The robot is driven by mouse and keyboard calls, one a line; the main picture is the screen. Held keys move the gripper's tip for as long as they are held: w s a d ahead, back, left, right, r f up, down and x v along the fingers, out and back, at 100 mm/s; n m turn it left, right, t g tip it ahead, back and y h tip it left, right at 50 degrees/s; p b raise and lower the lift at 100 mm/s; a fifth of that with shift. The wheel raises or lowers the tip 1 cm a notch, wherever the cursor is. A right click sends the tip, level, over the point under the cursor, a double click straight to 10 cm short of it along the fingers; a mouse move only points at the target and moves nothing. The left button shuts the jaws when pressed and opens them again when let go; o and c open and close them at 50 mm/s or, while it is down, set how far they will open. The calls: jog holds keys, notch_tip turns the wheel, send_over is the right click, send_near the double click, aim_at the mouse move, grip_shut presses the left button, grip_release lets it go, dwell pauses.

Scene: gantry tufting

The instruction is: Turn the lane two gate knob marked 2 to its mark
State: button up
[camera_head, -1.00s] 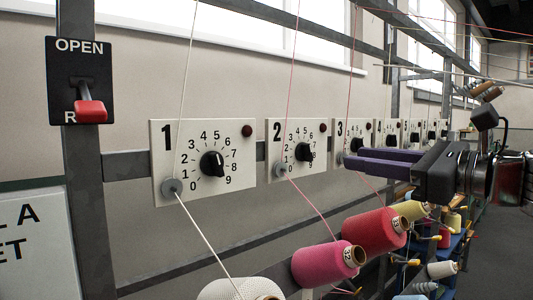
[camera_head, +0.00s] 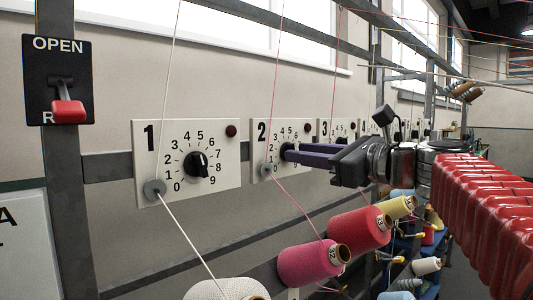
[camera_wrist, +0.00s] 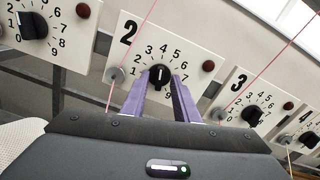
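The gate plate marked 2 (camera_head: 262,168) is a white panel with a numbered dial, a black knob and a dark red round spot at its upper right. In the wrist view the black knob (camera_wrist: 160,76) has a white line that points roughly up toward the 4. My gripper (camera_wrist: 161,82) has its purple fingers apart, one on each side of this knob. I cannot tell whether they touch it. In the head view the purple fingers (camera_head: 292,154) reach from the right to the knob and hide part of its dial.
The plate marked 1 (camera_head: 225,138) is left of plate 2, and plate 3 (camera_wrist: 228,104) is close on the right. A pink thread (camera_wrist: 122,68) runs past plate 2's left side. A red-handled switch (camera_head: 68,110) is at far left.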

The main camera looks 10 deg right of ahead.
jog(key=shift+w+a, duration=0.25)
jog(key=shift+w, duration=0.1)
grip_shut()
jog(key=shift+d, duration=0.1)
dwell(0.4)
